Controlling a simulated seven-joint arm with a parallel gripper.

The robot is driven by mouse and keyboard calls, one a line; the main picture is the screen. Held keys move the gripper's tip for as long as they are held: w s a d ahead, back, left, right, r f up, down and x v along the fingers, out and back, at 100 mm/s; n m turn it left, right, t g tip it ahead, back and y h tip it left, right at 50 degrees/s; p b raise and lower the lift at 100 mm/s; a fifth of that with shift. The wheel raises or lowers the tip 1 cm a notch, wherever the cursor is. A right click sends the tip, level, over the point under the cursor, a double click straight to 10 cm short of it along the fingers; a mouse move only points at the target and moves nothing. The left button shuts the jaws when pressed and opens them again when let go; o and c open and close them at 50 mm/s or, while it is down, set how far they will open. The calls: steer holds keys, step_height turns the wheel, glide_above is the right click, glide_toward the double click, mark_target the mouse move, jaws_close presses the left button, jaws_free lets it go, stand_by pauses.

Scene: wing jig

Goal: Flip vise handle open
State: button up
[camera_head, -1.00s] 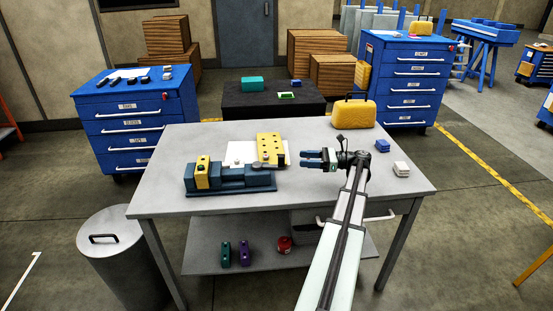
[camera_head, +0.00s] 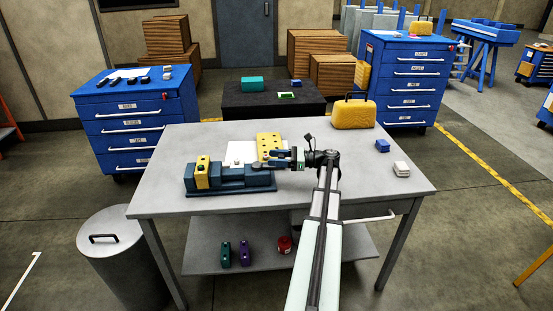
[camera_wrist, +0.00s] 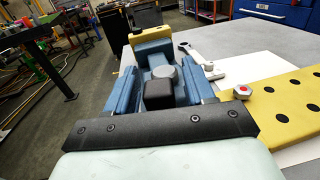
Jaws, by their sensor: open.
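The blue vise (camera_head: 230,186) sits on the grey table, with a yellow block (camera_head: 203,172) across its left part. In the wrist view the vise (camera_wrist: 152,48) lies straight ahead. Its handle appears as a black block (camera_wrist: 158,93) below a round grey hub, and it is small and dark in the head view (camera_head: 258,166). My gripper (camera_head: 274,158) is open at the vise's right end. In the wrist view its blue fingers (camera_wrist: 161,76) stand on either side of the handle, apparently not closed on it. Contact cannot be told.
A yellow plate with holes (camera_head: 268,142) lies just behind my gripper, close to it. A white sheet (camera_head: 240,152) lies behind the vise. A yellow case (camera_head: 353,113), a blue block (camera_head: 382,145) and a white block (camera_head: 401,169) stand to the right. The table's front is clear.

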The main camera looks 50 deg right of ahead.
jaws_close()
stand_by(0.4)
